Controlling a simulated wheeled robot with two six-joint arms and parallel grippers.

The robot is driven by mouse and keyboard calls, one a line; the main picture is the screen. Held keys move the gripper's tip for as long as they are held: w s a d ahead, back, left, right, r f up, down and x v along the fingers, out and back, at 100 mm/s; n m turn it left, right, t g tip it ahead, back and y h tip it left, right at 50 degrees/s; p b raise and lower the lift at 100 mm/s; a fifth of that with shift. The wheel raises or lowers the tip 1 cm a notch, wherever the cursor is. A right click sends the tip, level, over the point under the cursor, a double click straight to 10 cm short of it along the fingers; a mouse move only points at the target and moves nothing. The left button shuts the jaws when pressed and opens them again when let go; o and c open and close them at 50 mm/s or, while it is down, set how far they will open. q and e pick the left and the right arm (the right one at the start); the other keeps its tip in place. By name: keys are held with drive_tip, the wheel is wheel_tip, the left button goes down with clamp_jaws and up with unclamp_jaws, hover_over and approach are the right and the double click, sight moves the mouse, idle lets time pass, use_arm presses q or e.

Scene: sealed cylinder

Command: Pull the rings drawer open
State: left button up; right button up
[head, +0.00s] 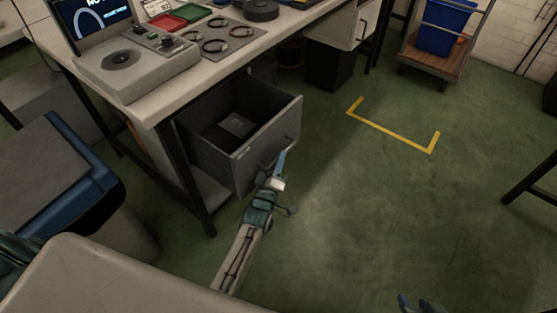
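The grey drawer (262,142) under the workbench is pulled well out, and its inside shows from above. A small dark grey box-like item (236,125) lies on its floor. My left gripper (281,163) is at the drawer's front face, near its right end, by the handle. The handle is mostly hidden or too small to make out, so I cannot tell whether the fingers are closed on it. My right gripper (418,302) shows only in part at the bottom edge, over the floor, away from the drawer.
The workbench (150,104) holds a grey device (135,68), a plate with several rings (218,38), and red and green trays (188,16). A blue-rimmed bin (95,178) stands at left. A cart with a blue crate (443,28) is at back right.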

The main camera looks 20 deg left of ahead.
use_arm(q)
drive_tip(key=shift+o, duration=1.2)
drive_tip(key=v, duration=1)
drive_tip(key=shift+s+p, duration=0.35)
drive_tip(key=shift+s, duration=0.05)
use_arm(e)
drive_tip(key=shift+d+r, duration=0.2)
drive_tip(key=shift+r, duration=0.15)
use_arm(q)
drive_tip(key=shift+f, duration=0.1)
use_arm(e)
drive_tip(key=shift+s+f+g, duration=0.2)
drive_tip(key=shift+g, duration=0.1)
